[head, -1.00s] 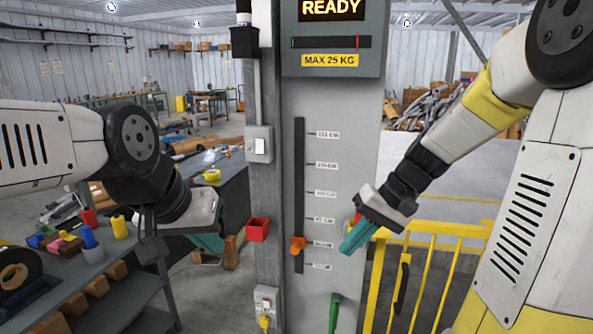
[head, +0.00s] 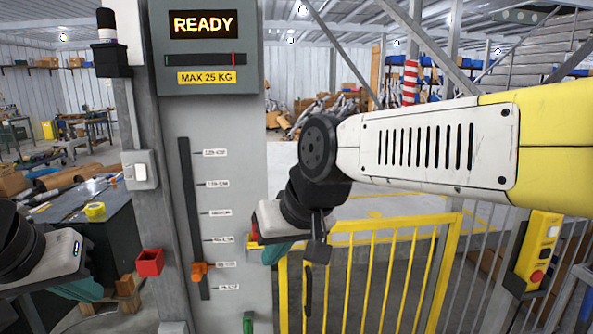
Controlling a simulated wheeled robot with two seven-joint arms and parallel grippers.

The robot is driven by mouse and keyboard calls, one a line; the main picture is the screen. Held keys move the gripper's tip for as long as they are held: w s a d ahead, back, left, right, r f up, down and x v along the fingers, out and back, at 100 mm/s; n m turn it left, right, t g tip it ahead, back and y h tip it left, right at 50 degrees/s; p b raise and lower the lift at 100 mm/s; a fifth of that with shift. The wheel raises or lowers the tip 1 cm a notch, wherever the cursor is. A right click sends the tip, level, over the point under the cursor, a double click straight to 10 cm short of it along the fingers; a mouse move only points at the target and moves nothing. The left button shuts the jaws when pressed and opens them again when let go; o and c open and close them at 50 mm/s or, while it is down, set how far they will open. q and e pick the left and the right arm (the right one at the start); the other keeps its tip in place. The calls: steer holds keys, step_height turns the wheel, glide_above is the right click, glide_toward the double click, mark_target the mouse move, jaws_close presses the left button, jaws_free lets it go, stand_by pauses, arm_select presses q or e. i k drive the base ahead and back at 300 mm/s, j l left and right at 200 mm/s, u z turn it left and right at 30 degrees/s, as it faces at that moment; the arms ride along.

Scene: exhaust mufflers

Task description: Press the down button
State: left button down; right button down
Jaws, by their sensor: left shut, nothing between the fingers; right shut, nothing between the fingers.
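A yellow control box (head: 541,250) hangs on the fence at the right. It carries a red button (head: 537,276) low down and paler buttons above; their markings are too small to read, so I cannot tell which is the down button. My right gripper (head: 275,253) is shut and empty, in front of the grey column's right edge, well left of the box. My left gripper (head: 85,290) is shut and empty at the lower left, partly cut off by the frame, far from the box.
The grey column (head: 235,160) has a READY display (head: 203,24), a slotted scale and an orange slider knob (head: 199,271). A yellow gate (head: 380,270) stands between column and box. A dark workbench (head: 85,220) is at left.

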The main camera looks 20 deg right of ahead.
mark_target(545, 253)
steer(key=z, duration=2.45)
steer(key=i+j+z, duration=0.45)
steer(key=i+j, duration=0.05)
steer(key=j, duration=0.1)
